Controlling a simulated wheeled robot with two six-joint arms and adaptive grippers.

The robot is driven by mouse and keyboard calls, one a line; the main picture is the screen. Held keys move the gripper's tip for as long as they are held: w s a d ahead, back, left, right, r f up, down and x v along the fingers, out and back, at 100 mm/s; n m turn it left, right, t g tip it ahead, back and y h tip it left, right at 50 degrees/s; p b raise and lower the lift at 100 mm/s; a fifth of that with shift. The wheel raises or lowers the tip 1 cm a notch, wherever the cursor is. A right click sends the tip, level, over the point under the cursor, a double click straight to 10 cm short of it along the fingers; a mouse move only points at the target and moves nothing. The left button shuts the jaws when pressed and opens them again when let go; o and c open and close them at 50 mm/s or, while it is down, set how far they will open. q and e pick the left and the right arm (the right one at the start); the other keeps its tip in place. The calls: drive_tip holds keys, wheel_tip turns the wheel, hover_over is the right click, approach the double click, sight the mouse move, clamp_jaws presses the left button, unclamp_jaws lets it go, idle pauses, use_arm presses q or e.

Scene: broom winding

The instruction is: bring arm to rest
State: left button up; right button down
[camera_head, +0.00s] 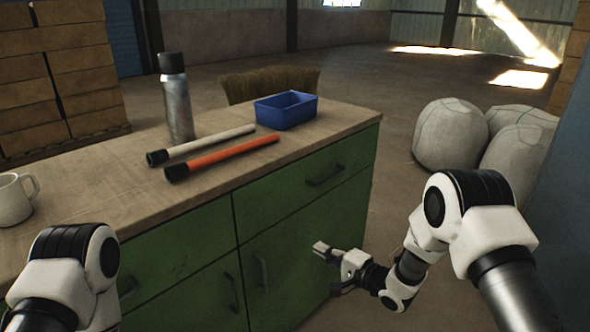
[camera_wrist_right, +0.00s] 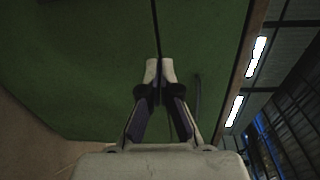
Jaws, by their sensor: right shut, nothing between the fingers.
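My right gripper (camera_head: 322,249) is in front of the green cabinet (camera_head: 290,235), below the level of the worktop, near its right end. It is shut and empty; the right wrist view shows its fingertips (camera_wrist_right: 160,70) together against the green cabinet front. Whether it touches the cabinet I cannot tell. My left arm (camera_head: 70,270) shows at the lower left, but its gripper is outside the picture.
On the worktop (camera_head: 120,200) are a white mug (camera_head: 15,199), a metal flask (camera_head: 177,105), a white stick (camera_head: 205,145), an orange stick (camera_head: 225,157) and a blue tray (camera_head: 286,111). A broom head (camera_head: 270,82) shows behind. White sacks (camera_head: 450,134) stand at right.

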drive_tip(key=s+d+f+m+g+h, duration=0.2)
drive_tip(key=s+d+f+h, duration=0.15)
drive_tip(key=s+f, duration=0.75)
drive_tip(key=s+d+f+n+g+h, duration=0.2)
drive_tip(key=s+f+g, duration=0.15)
drive_tip(key=s, duration=0.45)
drive_tip(key=s+d+f+n+g+h, duration=0.2)
drive_tip(key=s+f, duration=0.2)
drive_tip(key=s, duration=0.3)
drive_tip(key=s+d+f+n+g+h, duration=0.15)
drive_tip(key=s+f, duration=0.25)
drive_tip(key=s, duration=0.4)
drive_tip(key=s+d+n+g+h, duration=0.2)
drive_tip(key=s+d+n+g, duration=0.15)
drive_tip(key=s+n, duration=0.4)
wheel_tip(320, 180, up, 16)
drive_tip(key=p, duration=1.5)
drive_tip(key=shift+s+a, duration=0.25)
drive_tip(key=shift+s, duration=0.2)
